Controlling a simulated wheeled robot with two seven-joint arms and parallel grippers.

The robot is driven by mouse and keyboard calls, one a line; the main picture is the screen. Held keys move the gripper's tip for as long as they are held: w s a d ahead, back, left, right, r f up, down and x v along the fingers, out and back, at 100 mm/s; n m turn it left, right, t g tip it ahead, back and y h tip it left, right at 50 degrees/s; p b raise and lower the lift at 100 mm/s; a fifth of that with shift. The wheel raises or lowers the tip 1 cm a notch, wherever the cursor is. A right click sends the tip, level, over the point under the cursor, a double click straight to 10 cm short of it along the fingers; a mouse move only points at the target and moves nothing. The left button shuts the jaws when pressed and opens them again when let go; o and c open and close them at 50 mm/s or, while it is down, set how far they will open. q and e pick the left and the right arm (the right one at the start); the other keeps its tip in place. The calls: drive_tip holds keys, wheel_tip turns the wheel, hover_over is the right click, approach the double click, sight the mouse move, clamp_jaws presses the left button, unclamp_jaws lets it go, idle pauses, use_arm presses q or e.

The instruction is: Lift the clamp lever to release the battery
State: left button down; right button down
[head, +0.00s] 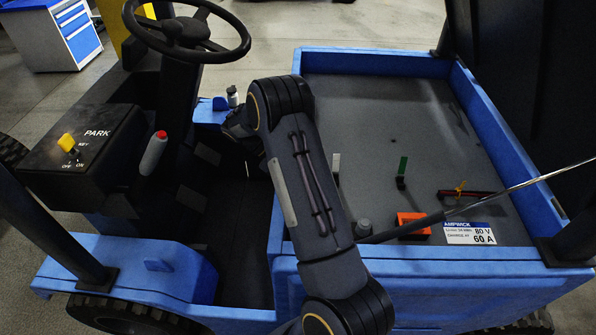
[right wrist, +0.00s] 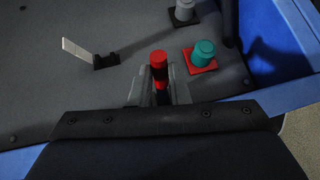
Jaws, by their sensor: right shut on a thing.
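In the right wrist view, my right gripper (right wrist: 160,96) is shut on an upright red-topped lever (right wrist: 159,60) with a black band below its cap. The lever's base is hidden. In the head view, my arm reaches up from the bottom, and its dark wrist end is by the blue ledge left of the bed; the fingertips are hidden there. A label (head: 468,233) reading AMPWICK, 80 V, 60 A lies at the near right of the grey bed surface (head: 385,110). I cannot tell which part is the battery. My left gripper is not in view.
A teal knob (right wrist: 204,54) on a red base stands close right of the held lever. A pale lever (right wrist: 77,51) leans at left. In the head view, a green tab (head: 402,167), an orange block (head: 411,221) and a thin rod (head: 510,187) are right of my arm.

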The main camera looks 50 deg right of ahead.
drive_tip(key=c, duration=1.4)
unclamp_jaws()
drive_tip(key=shift+o, duration=0.2)
drive_tip(key=b+v, duration=0.1)
drive_tip(key=v, duration=0.5)
drive_tip(key=shift+w+a+r+b, duration=0.15)
drive_tip(key=shift+w+b, duration=0.2)
drive_tip(key=shift+b, duration=0.05)
drive_tip(key=shift+w+a+r, duration=0.2)
drive_tip(key=shift+w+r, duration=0.1)
drive_tip(key=shift+r, duration=0.1)
drive_tip(key=shift+r, duration=0.1)
